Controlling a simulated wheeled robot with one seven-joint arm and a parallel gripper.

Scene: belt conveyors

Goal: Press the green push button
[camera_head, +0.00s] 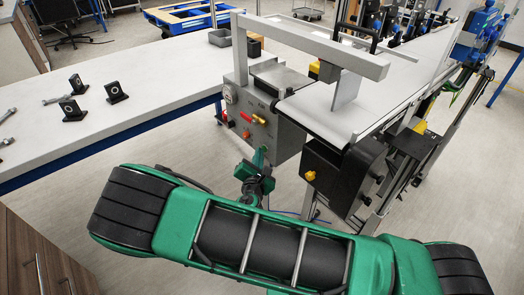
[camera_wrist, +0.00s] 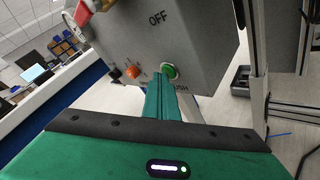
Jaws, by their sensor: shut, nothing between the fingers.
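The green push button (camera_wrist: 170,71) is on the lower edge of the grey control box in the wrist view, below the "OFF" lettering. In the head view I cannot make the button out. My gripper (camera_wrist: 162,82) is shut and empty, its green fingers pointing up at the box. The fingertips appear right beside and just below the button; I cannot tell whether they touch it. In the head view my gripper (camera_head: 259,157) is in front of the lower part of the control box (camera_head: 240,105).
An orange-red button (camera_wrist: 132,72) is left of the green one. A red and yellow switch (camera_wrist: 84,12) is at upper left. A conveyor (camera_head: 335,115) with a dark motor housing (camera_head: 330,172) stands right of the box. A white table (camera_head: 120,60) holds small black parts.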

